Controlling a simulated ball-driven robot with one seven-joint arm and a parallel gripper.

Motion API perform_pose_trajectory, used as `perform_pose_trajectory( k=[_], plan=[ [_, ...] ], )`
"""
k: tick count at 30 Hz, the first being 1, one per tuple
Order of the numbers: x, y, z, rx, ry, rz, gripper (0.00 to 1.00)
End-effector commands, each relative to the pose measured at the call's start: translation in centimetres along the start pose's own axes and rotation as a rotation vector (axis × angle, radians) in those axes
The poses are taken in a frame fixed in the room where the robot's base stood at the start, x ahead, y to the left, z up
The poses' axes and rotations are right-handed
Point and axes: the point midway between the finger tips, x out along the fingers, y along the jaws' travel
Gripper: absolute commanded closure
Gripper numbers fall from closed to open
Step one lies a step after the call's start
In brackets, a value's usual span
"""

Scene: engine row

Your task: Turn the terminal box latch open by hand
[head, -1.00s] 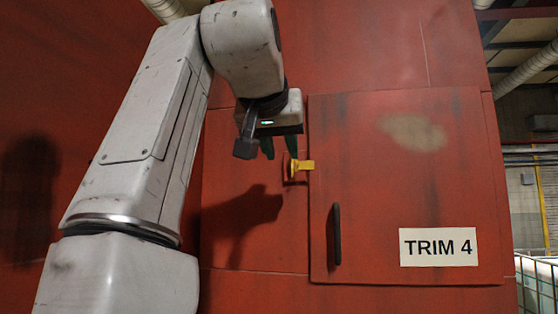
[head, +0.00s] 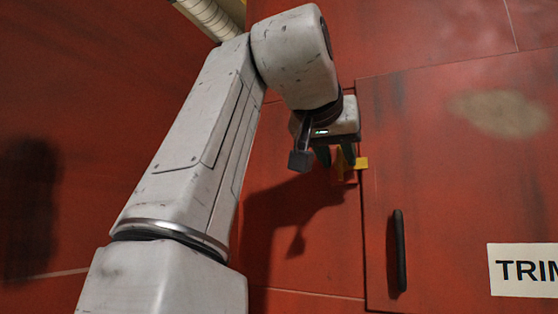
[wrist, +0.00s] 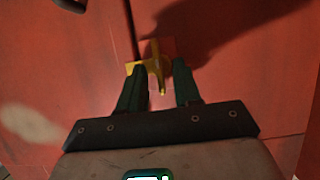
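The yellow latch (head: 342,168) sits at the left edge of the red door (head: 440,150), with a yellow tab reaching right onto the door. My gripper (head: 337,160) is at the latch, its dark fingers pointing at the panel. In the wrist view my gripper (wrist: 160,68) is open. The latch (wrist: 158,72) shows there with its raised grip between the two green fingertips. The left finger overlaps the yellow plate; I cannot tell whether either finger touches the latch.
A black upright handle (head: 399,250) is on the door below the latch. A white sign (head: 524,270), cut off by the picture edge, reads "TRIM". The flat red panel left of the door is bare apart from my arm's shadow.

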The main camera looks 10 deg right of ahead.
Motion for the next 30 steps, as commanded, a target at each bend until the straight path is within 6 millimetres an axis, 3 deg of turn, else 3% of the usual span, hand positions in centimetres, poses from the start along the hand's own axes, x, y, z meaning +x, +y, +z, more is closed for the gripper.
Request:
perform_pose_trajectory(
  k=[10, 21, 30],
  plan=[
    [0.05, -0.15, 0.17, 0.0, 0.0, -0.001, 0.67],
    [0.05, -0.15, 0.16, 0.0, 0.0, -0.001, 1.0],
    [0.06, -0.17, 0.14, -0.016, 0.0, 0.006, 1.0]
  ],
)
